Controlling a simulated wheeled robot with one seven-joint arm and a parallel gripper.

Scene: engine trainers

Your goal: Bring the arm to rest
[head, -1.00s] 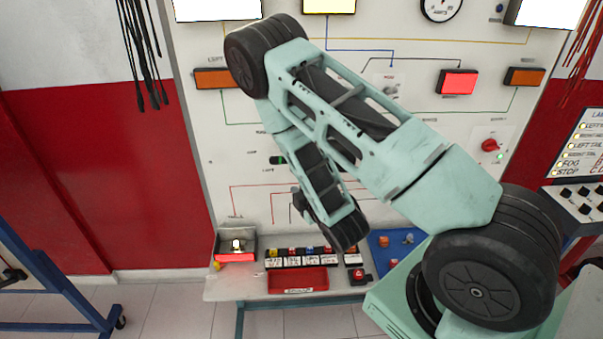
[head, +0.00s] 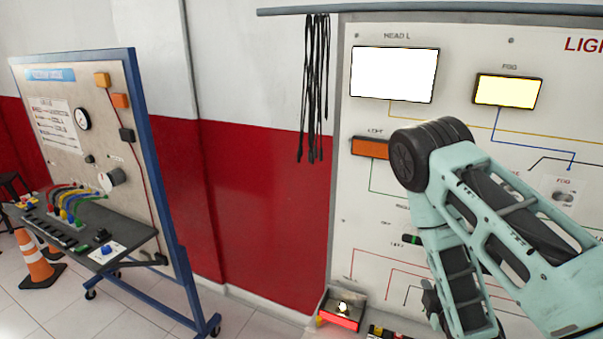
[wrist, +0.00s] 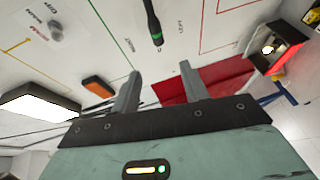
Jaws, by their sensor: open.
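My arm (head: 490,215) is folded in front of the lighting board at the right of the head view, its forearm hanging down from the dark joint. My gripper's fingers are hidden in the head view. In the wrist view my gripper (wrist: 160,95) has its two grey fingers spread apart, with nothing between them. The white lighting board (head: 450,130) is behind the arm, and I cannot tell how far the fingers are from it.
A second trainer board (head: 85,110) on a blue frame stands at the left, with a shelf of coloured leads. An orange cone (head: 36,262) is beside it. Black leads (head: 316,90) hang from a rail. A small lit red box (head: 342,312) sits low at the board. Floor between the boards is clear.

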